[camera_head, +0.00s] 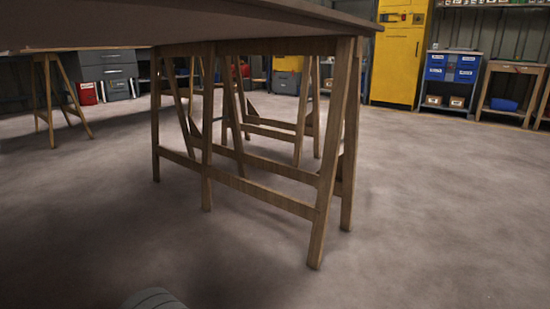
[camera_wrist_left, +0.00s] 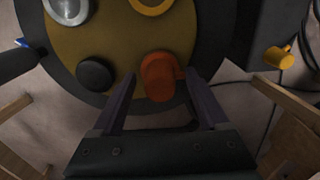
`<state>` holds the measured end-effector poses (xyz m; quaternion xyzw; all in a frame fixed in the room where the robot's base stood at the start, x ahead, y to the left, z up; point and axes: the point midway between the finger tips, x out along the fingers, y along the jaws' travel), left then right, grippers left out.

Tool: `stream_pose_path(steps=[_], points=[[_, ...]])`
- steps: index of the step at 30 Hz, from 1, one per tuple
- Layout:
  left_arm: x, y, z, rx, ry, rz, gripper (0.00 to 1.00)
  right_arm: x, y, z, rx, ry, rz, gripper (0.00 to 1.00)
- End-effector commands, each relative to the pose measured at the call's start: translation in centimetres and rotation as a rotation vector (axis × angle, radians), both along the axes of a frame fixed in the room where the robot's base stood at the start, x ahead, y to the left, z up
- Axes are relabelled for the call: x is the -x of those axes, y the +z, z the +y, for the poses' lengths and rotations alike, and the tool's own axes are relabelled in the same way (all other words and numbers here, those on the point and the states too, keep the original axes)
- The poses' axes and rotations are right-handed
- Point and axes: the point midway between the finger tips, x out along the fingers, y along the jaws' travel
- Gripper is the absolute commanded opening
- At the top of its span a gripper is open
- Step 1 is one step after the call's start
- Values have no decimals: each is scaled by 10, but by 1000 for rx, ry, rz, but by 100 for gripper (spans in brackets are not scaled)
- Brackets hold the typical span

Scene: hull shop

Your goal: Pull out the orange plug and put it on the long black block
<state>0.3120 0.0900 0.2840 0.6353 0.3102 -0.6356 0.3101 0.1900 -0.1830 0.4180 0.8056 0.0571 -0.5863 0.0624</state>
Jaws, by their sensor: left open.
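In the left wrist view, an orange plug (camera_wrist_left: 158,72) sits in a round brownish-yellow panel (camera_wrist_left: 115,35) with a dark rim. My left gripper (camera_wrist_left: 160,84) is open, with one fingertip on each side of the plug's lower part. I cannot tell whether either finger touches it. A dark box-like thing (camera_wrist_left: 280,22) stands at the upper right of that view; I cannot tell whether it is the long black block. The head view shows neither the plug nor my grippers. My right gripper is in neither view.
A black knob (camera_wrist_left: 96,75) and silver rings (camera_wrist_left: 66,8) are on the panel near the plug. A yellow fitting (camera_wrist_left: 279,56) juts out at the right. In the head view, a trestle table (camera_head: 330,160) stands close, with clear floor (camera_head: 430,200) to its right.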

Motion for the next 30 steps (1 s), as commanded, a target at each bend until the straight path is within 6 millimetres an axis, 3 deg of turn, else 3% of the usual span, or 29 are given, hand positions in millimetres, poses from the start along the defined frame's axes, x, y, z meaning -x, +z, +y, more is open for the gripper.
stream_pose_path(steps=[14, 30], points=[[0, 0, 0, 0, 0, 0, 78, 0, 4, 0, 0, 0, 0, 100], [0, 0, 0, 0, 0, 0, 17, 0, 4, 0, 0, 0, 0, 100]])
